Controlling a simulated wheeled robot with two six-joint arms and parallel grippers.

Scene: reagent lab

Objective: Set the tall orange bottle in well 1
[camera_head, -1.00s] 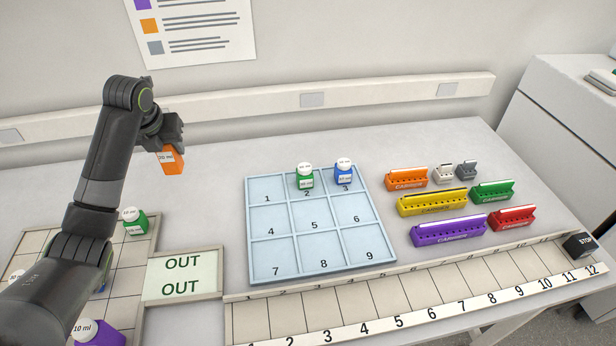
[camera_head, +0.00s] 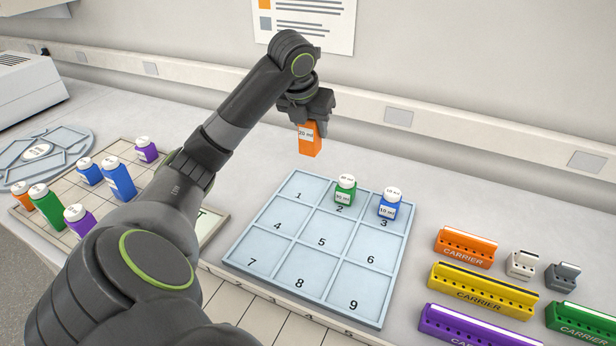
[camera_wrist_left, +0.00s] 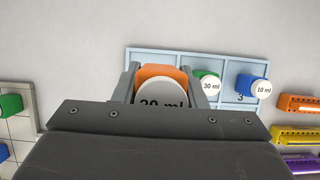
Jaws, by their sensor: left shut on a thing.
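My left gripper (camera_head: 308,116) is shut on the tall orange bottle (camera_head: 310,142), whose label reads 20 ml. It holds the bottle upright in the air, near the back edge of the numbered tray (camera_head: 232,258), by well 1 (camera_head: 298,190). Well 1 is empty in the head view. In the left wrist view the orange bottle (camera_wrist_left: 160,90) sits between the fingers with its white cap towards the camera. A green bottle (camera_head: 344,193) stands in well 2 and a blue bottle (camera_head: 389,208) in well 3. My right gripper is not in view.
Several bottles stand on a gridded rack (camera_head: 22,212) at the left, including a small orange one (camera_head: 24,196). Orange (camera_head: 465,247), yellow (camera_head: 482,290) and purple (camera_head: 473,333) carriers lie right of the tray. Wells 4 to 9 are empty.

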